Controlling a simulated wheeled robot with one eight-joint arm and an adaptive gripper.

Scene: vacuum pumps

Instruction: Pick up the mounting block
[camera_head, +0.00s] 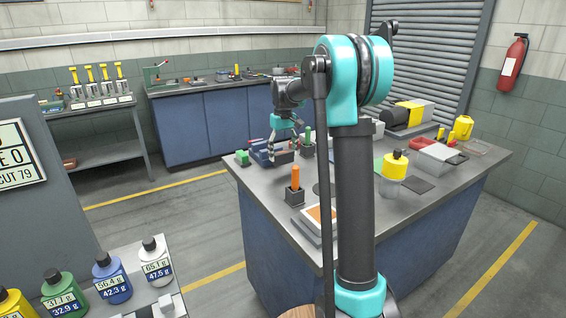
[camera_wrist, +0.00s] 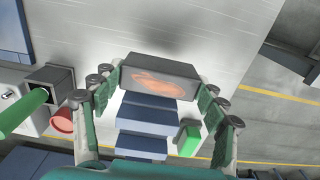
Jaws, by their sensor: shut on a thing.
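My gripper (camera_wrist: 160,92) is shut on a grey rectangular block, taken as the mounting block (camera_wrist: 158,80), with an orange patch on its near face. The finger pads are on its two ends. In the head view my gripper (camera_head: 283,146) points down at the left part of the workbench, with the small grey block (camera_head: 284,157) at its tips. A blue stepped piece (camera_wrist: 148,112) lies below and behind the block in the wrist view. I cannot tell whether the block touches the bench.
A green block (camera_wrist: 188,140) is close to one finger. A green-handled tool (camera_wrist: 22,113) stands in a grey holder beside the other finger. An orange-handled tool (camera_head: 295,178) and a yellow-capped bottle (camera_head: 395,165) stand on the workbench (camera_head: 420,200). Bare bench shows beyond the block.

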